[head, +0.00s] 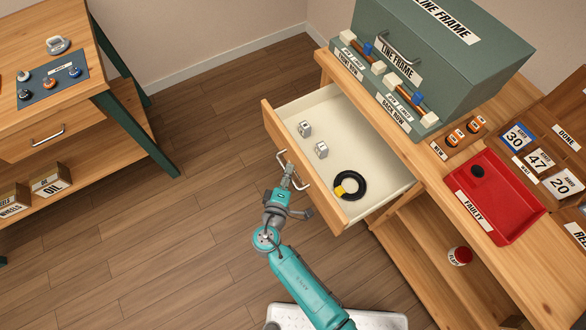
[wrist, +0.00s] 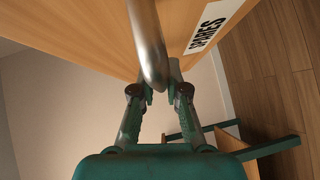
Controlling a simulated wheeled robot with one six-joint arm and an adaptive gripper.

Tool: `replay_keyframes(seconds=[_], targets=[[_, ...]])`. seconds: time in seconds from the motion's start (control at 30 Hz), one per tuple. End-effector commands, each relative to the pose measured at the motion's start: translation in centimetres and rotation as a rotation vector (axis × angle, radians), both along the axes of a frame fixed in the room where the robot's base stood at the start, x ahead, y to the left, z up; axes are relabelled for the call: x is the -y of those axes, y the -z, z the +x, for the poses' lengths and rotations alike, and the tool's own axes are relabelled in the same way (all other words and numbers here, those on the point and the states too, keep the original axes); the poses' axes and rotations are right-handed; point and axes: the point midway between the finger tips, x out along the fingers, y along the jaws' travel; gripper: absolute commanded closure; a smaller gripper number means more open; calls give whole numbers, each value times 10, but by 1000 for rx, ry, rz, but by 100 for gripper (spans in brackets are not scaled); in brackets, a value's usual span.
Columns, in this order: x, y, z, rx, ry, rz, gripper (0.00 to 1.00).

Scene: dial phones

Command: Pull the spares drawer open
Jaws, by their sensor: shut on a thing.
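The spares drawer (head: 375,202) stands pulled well out of the wooden bench, and its pale inside shows in the head view. In it lie two small grey blocks (head: 305,128) (head: 321,150) and a black ring-shaped coil with a yellow tag (head: 351,186). My gripper (head: 288,172) is at the drawer's front, shut on its metal bar handle (head: 305,184). In the wrist view the gripper's fingers (wrist: 160,92) close around the handle (wrist: 148,45), beside the drawer front with its SPARES label (wrist: 208,27).
The green LINE FRAME box (head: 445,60) stands on the bench behind the drawer. A red FAULTY tray (head: 520,228) lies to its right. A second wooden bench (head: 50,100) is at the left. The floor (head: 120,245) between the benches is clear.

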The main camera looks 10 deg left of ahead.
Motion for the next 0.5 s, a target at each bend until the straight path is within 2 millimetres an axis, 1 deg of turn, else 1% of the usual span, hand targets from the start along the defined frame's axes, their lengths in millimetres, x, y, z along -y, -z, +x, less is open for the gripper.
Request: replay_keyframes(seconds=[0.27,0.3,0.4,0.5], targets=[[-1,1,0,-1,-1,0,100],[0,1,0,-1,-1,0,84],[0,0,0,-1,-1,0,61],[0,0,0,-1,-1,0,61]])
